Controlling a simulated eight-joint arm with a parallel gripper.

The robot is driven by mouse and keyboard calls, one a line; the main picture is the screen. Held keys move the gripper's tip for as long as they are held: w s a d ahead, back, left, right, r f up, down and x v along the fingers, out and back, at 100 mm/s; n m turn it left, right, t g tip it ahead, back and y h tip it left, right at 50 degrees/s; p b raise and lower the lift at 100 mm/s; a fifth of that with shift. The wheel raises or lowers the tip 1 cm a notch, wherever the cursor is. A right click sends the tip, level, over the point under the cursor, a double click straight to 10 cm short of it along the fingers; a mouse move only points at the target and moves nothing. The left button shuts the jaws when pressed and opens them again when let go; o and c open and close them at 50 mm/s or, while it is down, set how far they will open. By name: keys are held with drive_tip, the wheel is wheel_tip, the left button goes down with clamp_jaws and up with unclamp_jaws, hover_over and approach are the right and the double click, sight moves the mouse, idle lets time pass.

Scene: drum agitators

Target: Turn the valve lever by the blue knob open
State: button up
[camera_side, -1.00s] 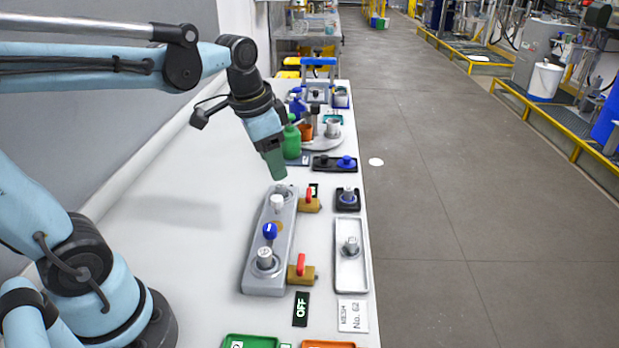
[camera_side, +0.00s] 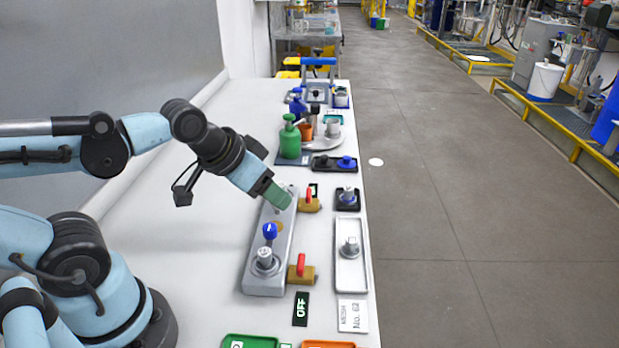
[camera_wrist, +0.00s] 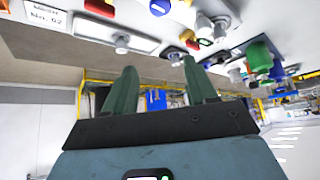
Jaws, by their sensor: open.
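The blue knob (camera_side: 270,231) stands on the near half of a long grey base (camera_side: 262,284). To its right is a brass valve (camera_side: 300,275) with a red lever (camera_side: 301,264); the lever sticks up in the side view. A second brass valve with a red lever (camera_side: 309,195) sits by the far half. My gripper (camera_side: 284,202) is tilted over the far half and hides the white knob there. In the wrist view, my gripper (camera_wrist: 160,80) has its two green fingers apart with nothing between them. The blue knob (camera_wrist: 160,7) and a red lever (camera_wrist: 98,7) show at the top edge.
An OFF label (camera_side: 301,309) lies in front of the near valve. A silver tray (camera_side: 351,254) with a metal knob is to the right. A green bottle (camera_side: 290,138) and several other items stand behind. The table left of the base is clear.

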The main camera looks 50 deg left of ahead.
sight(301, 261)
drive_tip(key=shift+o, duration=1.2)
drive_tip(key=s+d+m+g+h, duration=0.3)
drive_tip(key=d+m+g, duration=0.1)
drive_tip(key=m, duration=0.5)
drive_tip(key=shift+x, duration=5.8)
drive_tip(key=shift+w, duration=0.1)
drive_tip(key=shift+c, duration=0.3)
drive_tip(key=c, duration=1)
